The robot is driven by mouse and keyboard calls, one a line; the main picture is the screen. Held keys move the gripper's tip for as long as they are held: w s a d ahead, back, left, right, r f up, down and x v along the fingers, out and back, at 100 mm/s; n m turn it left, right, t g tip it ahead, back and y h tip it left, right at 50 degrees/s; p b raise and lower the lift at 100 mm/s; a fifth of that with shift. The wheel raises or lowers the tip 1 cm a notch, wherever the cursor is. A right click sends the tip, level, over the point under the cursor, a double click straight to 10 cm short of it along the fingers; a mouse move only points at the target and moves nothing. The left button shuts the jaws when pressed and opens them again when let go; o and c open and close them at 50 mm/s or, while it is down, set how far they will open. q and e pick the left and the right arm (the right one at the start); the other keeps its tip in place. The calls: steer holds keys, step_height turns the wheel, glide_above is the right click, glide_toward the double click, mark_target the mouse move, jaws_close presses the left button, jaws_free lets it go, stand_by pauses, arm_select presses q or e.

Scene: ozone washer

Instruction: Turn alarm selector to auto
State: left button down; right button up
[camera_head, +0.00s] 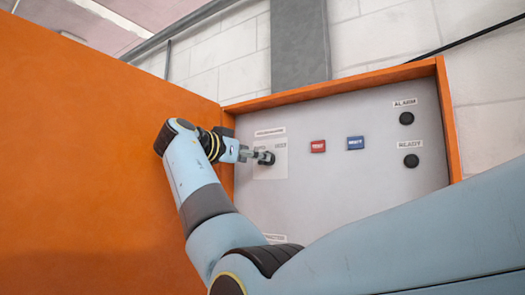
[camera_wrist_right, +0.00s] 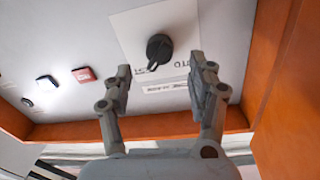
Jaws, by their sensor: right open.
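The alarm selector is a black rotary knob (camera_head: 266,158) on a pale square plate (camera_head: 270,172) at the left of the panel. In the right wrist view, the knob (camera_wrist_right: 159,46) shows upside down, with its narrow handle pointing down and slightly left, between two partly hidden labels. The right-hand label (camera_wrist_right: 183,63) there seems to read AUTO. My right gripper (camera_head: 253,155) is in front of the knob. In the wrist view, its two fingers (camera_wrist_right: 162,80) are spread and empty, with the knob beyond and between their tips. My left gripper is not in view.
A red button (camera_head: 318,146) and a blue button (camera_head: 355,143) sit right of the selector. Black round fittings marked ALARM (camera_head: 406,118) and READY (camera_head: 411,161) are farther right. The orange cabinet frame (camera_head: 330,90) and large orange panel (camera_head: 90,150) stand close to my right gripper.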

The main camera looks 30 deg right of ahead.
steer(key=p+x, duration=0.1)
steer(key=x, duration=0.3)
steer(key=shift+w+d+p, duration=0.1)
steer(key=shift+d+p, duration=0.25)
steer(key=shift+p, duration=0.05)
steer(key=shift+c, duration=0.4)
steer(key=c, duration=1.1)
steer(key=shift+o, duration=0.2)
